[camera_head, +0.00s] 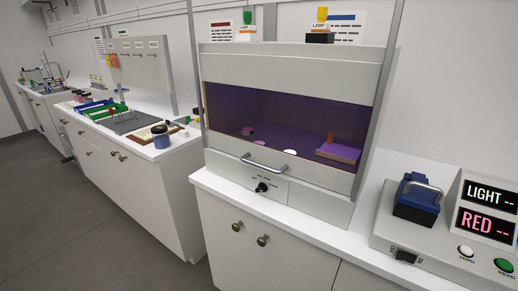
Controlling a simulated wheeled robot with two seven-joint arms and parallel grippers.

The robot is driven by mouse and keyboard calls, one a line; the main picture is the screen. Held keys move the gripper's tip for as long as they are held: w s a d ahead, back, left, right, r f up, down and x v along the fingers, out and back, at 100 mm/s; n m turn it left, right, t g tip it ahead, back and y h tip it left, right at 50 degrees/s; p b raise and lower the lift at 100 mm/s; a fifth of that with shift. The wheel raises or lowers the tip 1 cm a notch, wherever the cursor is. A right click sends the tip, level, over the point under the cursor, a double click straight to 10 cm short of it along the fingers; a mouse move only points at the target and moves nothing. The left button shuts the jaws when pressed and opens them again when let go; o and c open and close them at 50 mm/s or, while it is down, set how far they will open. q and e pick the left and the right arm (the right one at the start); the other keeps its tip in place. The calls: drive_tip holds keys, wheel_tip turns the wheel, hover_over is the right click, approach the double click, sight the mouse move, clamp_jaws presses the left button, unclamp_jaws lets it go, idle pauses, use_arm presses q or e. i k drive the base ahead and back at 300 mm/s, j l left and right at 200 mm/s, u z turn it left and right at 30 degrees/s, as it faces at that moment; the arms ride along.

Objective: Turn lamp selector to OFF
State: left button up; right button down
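The lamp selector is a small black knob (262,187) on the white front panel (285,188) of the lamp cabinet, below its metal handle. Small print sits above the knob, too small to read, so I cannot tell which position it points to. The cabinet's viewing opening (285,118) glows violet, and several small things stand inside. Neither of my grippers is in view.
A curved metal handle (263,163) sits just above the knob. A meter box (455,222) with lit displays stands at the right. A bench (135,140) with trays and jars is at the left. The grey floor (70,220) is clear.

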sight(262, 187)
drive_tip(key=i+j+z, duration=0.25)
drive_tip(key=j, duration=0.15)
drive_tip(key=i+j+z, duration=0.1)
drive_tip(key=j+z, duration=0.15)
drive_tip(key=j, duration=0.2)
drive_tip(key=i+j+z, duration=0.1)
drive_tip(key=j+z, duration=0.15)
drive_tip(key=j, duration=0.2)
drive_tip(key=i+j+z, duration=0.1)
drive_tip(key=j+z, duration=0.15)
drive_tip(key=j, duration=0.25)
